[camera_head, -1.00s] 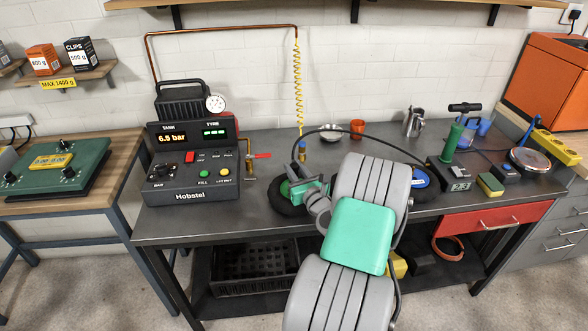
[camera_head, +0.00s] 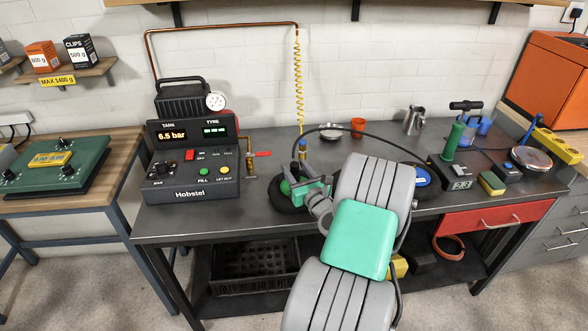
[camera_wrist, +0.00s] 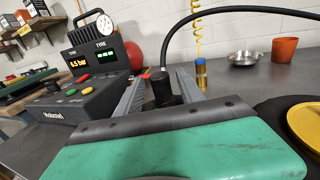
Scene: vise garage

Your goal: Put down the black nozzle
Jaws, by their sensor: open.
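The black nozzle (camera_wrist: 161,90) is a short dark cylinder at the end of a curved black hose (camera_wrist: 225,12). In the wrist view it stands between the two grey fingers of my gripper (camera_wrist: 158,88), which are apart, with space at its sides. Its lower end is hidden behind the gripper body. The hose (camera_head: 345,128) arches from there to the right.
The Hobstel console (camera_head: 191,160) stands left of my gripper. A brass fitting (camera_head: 302,152) under a yellow coiled hose (camera_head: 298,80) is just behind. A metal bowl (camera_head: 330,136) and an orange cup (camera_head: 357,128) stand further back. The bench surface (camera_head: 262,215) is bare in front of the console.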

